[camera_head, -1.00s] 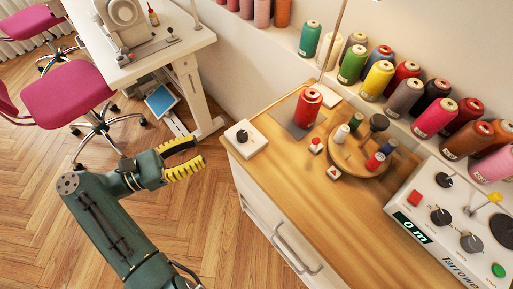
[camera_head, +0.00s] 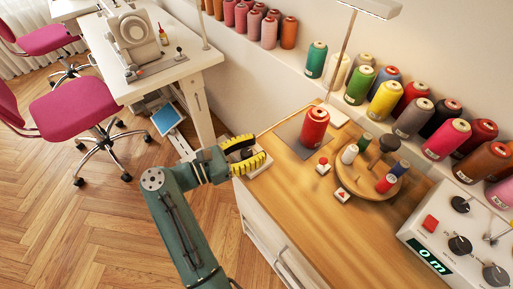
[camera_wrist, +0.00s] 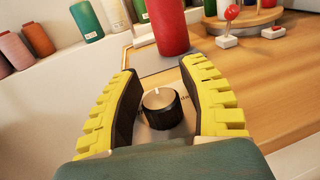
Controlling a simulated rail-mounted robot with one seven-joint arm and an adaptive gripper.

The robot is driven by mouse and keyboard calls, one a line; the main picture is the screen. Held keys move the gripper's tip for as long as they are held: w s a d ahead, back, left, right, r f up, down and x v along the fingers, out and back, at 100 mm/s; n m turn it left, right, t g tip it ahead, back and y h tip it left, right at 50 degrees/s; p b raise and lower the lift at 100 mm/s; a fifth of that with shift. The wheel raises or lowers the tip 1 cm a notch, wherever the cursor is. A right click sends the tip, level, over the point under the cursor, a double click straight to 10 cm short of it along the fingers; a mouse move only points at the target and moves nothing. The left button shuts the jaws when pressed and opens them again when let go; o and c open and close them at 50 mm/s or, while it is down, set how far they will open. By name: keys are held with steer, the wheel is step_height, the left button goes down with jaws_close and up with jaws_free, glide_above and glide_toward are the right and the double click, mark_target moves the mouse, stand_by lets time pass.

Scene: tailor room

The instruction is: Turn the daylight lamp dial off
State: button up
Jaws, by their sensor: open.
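The dial (camera_wrist: 161,110) is a black ridged knob with a white pointer mark. It sits on a pale plate with partly hidden lettering, at the cabinet's near left corner. In the wrist view the mark points roughly up, away from me. My gripper (camera_wrist: 162,88) is open, with one yellow-padded finger on each side of the knob and visible gaps between. In the head view my gripper (camera_head: 253,153) covers most of the dial and its plate. The lamp's white head (camera_head: 368,8) is at the top, on a thin pole behind the dial.
A red thread cone (camera_head: 315,127) stands on a grey pad just beyond the dial. A round wooden spool stand (camera_head: 350,184) and a control box (camera_head: 440,225) are farther right on the wooden top (camera_head: 300,195). Several thread cones line the wall ledge.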

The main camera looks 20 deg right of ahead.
steer(key=shift+d, duration=0.3)
steer(key=shift+o, duration=0.2)
jaws_close()
steer(key=shift+w+r+n+t+p, duration=0.15)
steer(key=shift+n+t+p, duration=0.15)
steer(key=shift+t+p, duration=0.25)
steer(key=n+t+p, duration=0.2)
steer(key=t+p, duration=0.1)
steer(key=n+t+y+p, duration=0.1)
steer(key=p, duration=0.1)
steer(key=shift+w+r+t, duration=0.2)
steer(key=shift+w+t, duration=0.05)
steer(key=shift+t, duration=0.1)
steer(key=n+t+y+p, duration=0.2)
steer(key=t+p, duration=0.1)
steer(key=shift+w+a+n, duration=0.2)
steer(key=shift+w+n, duration=0.1)
steer(key=shift+w+a+f+n+t+y+p, duration=0.1)
steer(key=shift+w+f+n+t+y+p, duration=0.1)
steer(key=shift+n+t+y+p, duration=0.4)
steer(key=shift+t, duration=0.4)
